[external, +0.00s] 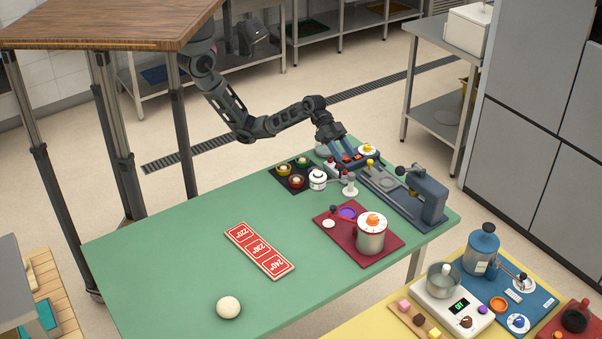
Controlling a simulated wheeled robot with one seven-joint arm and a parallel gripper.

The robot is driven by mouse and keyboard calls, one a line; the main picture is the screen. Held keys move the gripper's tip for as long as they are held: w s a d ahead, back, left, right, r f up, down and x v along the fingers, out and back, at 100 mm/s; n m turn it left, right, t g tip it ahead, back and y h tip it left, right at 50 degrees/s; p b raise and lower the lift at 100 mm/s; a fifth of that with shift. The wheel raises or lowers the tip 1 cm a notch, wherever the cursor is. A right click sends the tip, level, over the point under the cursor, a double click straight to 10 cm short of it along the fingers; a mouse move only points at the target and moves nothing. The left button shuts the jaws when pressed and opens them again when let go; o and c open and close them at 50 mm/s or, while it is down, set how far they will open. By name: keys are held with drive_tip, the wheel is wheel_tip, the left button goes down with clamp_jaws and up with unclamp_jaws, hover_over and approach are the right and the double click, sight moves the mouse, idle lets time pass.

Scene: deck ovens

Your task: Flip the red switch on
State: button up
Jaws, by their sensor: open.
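My gripper (360,161) is at the far edge of the green table (165,265), pointing down to the right. Its two dark fingers are apart, and I see nothing held between them. Small red parts (346,158) show beside and between the fingers. One of them may be the red switch, but it is too small and partly covered for me to tell its position or whether the fingers touch it.
A grey-blue press-like device (430,198) stands right of the gripper. A black tray with several coloured knobs (283,181) and a white round pot (318,179) lie left. A red base with a white, orange-topped pot (371,238) is nearer.

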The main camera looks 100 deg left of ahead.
drive_tip(key=a+f+m+g+y, duration=0.2)
drive_tip(key=a+g+y, duration=0.1)
drive_tip(key=a, duration=0.6)
drive_tip(key=g+y+b, duration=0.1)
drive_tip(key=g+y, duration=0.1)
drive_tip(key=y, duration=0.1)
approach(348, 158)
drive_tip(key=b+x, duration=0.6)
drive_tip(key=x, duration=0.1)
drive_tip(key=shift+w+f, duration=0.15)
drive_tip(key=shift+d, duration=0.1)
drive_tip(key=shift+c, duration=0.5)
